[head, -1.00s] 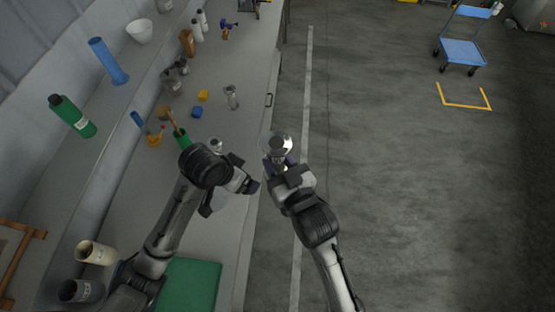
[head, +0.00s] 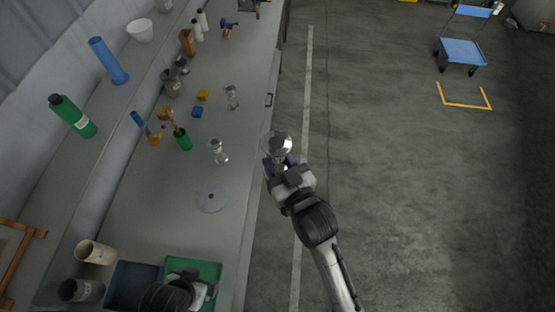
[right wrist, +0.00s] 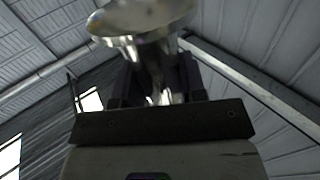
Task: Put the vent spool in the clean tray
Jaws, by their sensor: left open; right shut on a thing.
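My right gripper (head: 279,163) is shut on a shiny metal spool (head: 277,143) with a wide round flange, held up over the floor just right of the bench edge. In the right wrist view the spool (right wrist: 145,18) stands between the dark fingers, its flange uppermost. Two similar metal fittings, a nearer one (head: 218,151) and a farther one (head: 232,97), stand on the bench. I cannot tell from looks which one is the vent spool. My left gripper (head: 210,291) is open and empty over a green mat or tray (head: 210,268). A dark blue tray (head: 133,283) lies left of it, partly hidden by my left arm.
A grey disc (head: 211,196) lies on the bench (head: 180,225). A green cup (head: 183,140) with a brush, a blue block (head: 197,112) and a yellow block (head: 202,96) stand farther back.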

